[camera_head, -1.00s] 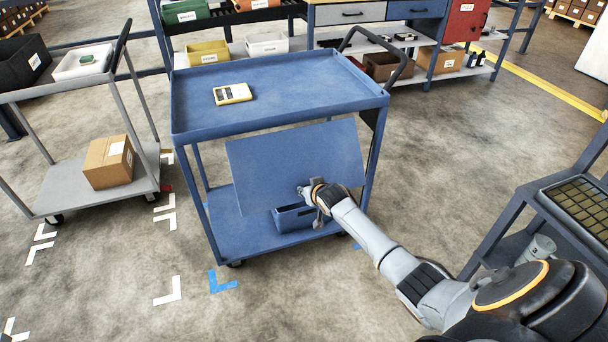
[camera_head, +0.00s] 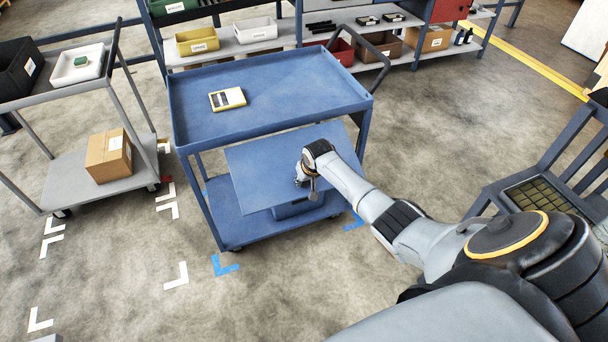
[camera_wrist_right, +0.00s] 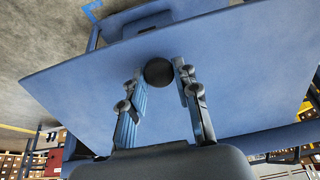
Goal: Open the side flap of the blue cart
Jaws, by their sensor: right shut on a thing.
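The blue cart (camera_head: 190,133) stands in the middle of the head view. Its blue side flap (camera_head: 262,174) slants outward below the top tray, with its near edge standing out over the lower shelf. My right gripper (camera_head: 307,185) is at that near edge. In the right wrist view, the fingers of my right gripper (camera_wrist_right: 161,69) are closed around a round black knob (camera_wrist_right: 158,72) by the edge of the flap (camera_wrist_right: 95,85). The hinge side is hard to make out. My left gripper is out of view.
A grey trolley (camera_head: 85,187) stands at left, a dark rack (camera_head: 500,190) at right. The floor in front is clear.

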